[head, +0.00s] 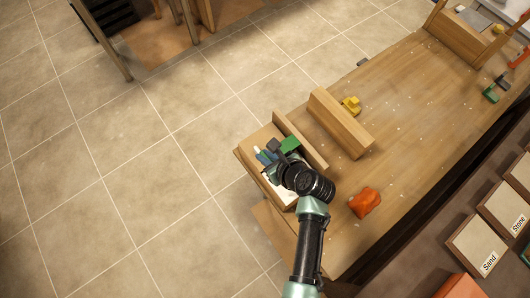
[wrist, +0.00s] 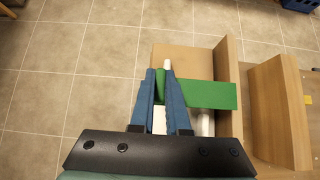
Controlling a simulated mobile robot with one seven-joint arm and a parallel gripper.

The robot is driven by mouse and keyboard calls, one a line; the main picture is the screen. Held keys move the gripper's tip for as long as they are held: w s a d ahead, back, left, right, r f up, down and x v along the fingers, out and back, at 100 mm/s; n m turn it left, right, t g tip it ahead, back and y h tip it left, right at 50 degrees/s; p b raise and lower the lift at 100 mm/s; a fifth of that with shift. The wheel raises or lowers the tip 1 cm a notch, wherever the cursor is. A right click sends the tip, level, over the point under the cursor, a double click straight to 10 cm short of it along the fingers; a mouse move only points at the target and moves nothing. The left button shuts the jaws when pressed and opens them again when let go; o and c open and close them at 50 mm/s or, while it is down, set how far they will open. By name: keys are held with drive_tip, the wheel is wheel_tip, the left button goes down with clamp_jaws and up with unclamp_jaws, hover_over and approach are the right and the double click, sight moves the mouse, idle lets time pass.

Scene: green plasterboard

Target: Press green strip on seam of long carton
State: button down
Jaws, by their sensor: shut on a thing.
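My gripper (head: 271,153) is over the box at the left end of the bench. In the wrist view its blue fingers (wrist: 160,78) are closed on the green strip (wrist: 208,94). The strip stretches right from the fingers towards the box's upright wall; it shows as a small green patch in the head view (head: 290,145). A long, plain brown block, seemingly the long carton (head: 341,122), lies on the bench to the right of the box, apart from the strip. It also shows at the wrist view's right edge (wrist: 279,112). I cannot make out its seam.
The box (head: 302,140) has a raised right wall and holds white rolls (wrist: 205,124). A yellow object (head: 351,104) lies beyond the long block, and an orange lump (head: 364,202) lies nearer. The bench top (head: 415,110) is mostly clear between them and the far tools.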

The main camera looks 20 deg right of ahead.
wheel_tip(320, 180, down, 7)
drive_tip(key=b, duration=0.4)
drive_tip(key=shift+f, duration=0.1)
drive_tip(key=shift+s+f, duration=0.2)
drive_tip(key=shift+s, duration=0.05)
idle(0.6)
drive_tip(key=c, duration=0.8)
unclamp_jaws()
drive_tip(key=shift+a, duration=0.1)
drive_tip(key=shift+c, duration=0.2)
drive_tip(key=shift+d+r, duration=0.1)
drive_tip(key=shift+d, duration=0.15)
